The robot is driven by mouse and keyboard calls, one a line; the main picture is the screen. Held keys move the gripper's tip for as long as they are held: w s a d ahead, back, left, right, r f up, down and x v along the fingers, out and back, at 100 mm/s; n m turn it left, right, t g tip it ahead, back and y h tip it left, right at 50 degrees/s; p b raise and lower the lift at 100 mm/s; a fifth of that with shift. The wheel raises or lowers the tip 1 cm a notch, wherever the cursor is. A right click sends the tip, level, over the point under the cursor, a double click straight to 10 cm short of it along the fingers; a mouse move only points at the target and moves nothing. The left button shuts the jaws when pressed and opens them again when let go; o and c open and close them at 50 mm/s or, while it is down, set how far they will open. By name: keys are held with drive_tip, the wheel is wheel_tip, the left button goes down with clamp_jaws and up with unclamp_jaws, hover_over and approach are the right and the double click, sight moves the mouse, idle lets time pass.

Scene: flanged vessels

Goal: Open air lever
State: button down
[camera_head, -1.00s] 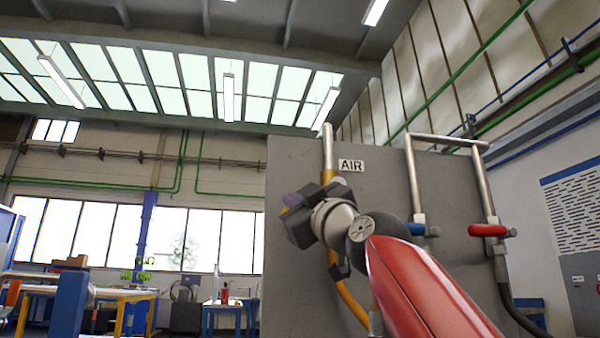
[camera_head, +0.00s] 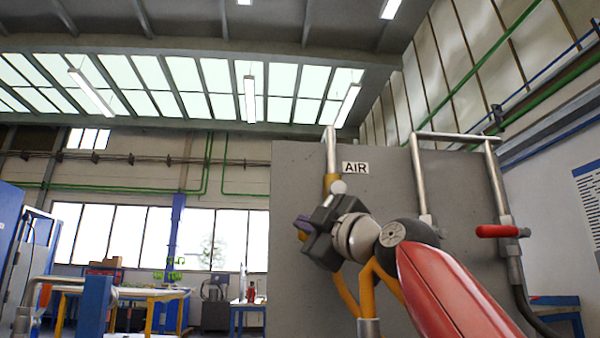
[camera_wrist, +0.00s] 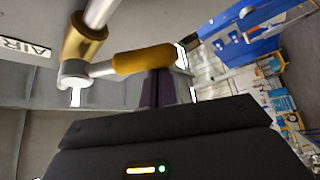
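The AIR sign (camera_head: 355,168) is on the grey panel (camera_head: 300,165), beside a steel pipe with a yellow valve body (camera_head: 331,182). In the wrist view, the brass-yellow valve body (camera_wrist: 84,42) has a metal stem and a yellow lever handle (camera_wrist: 145,60) sticking out sideways, roughly across the pipe. My gripper (camera_head: 303,228) is in front of the panel, just below and left of the valve. A dark purple finger (camera_wrist: 158,90) stands close against the handle in the wrist view. The finger gap and any contact are hidden, so I cannot tell whether it is open or shut.
A red-handled valve (camera_head: 497,231) is on the right pipe. A bent steel pipe (camera_head: 416,180) stands between it and the air line; my arm covers its lower end. Yellow hose (camera_head: 384,283) hangs behind my wrist. Tables and windows lie far left.

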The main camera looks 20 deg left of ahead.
drive_tip(key=shift+w+d+f+n+g+h+p, duration=0.1)
drive_tip(key=shift+w+d+f+n+g+p, duration=0.1)
drive_tip(key=shift+w+d+f+n+g, duration=0.3)
drive_tip(key=shift+w+d+f+n+g+h+p, duration=0.15)
drive_tip(key=shift+d+f+n+g, duration=0.1)
drive_tip(key=shift+d+n, duration=0.4)
drive_tip(key=shift+w+d+f+n+g+h+p, duration=0.1)
drive_tip(key=shift+w+d+f+n+g+p, duration=0.2)
drive_tip(key=shift+n, duration=0.45)
drive_tip(key=shift+s+d, duration=0.1)
drive_tip(key=shift+d, duration=0.1)
drive_tip(key=shift+s, duration=0.1)
drive_tip(key=s+d+b, duration=0.5)
drive_tip(key=s, duration=0.2)
drive_tip(key=shift+s+d+f+b, duration=0.15)
drive_tip(key=shift+s+d+b, duration=0.1)
drive_tip(key=shift+d+b, duration=0.05)
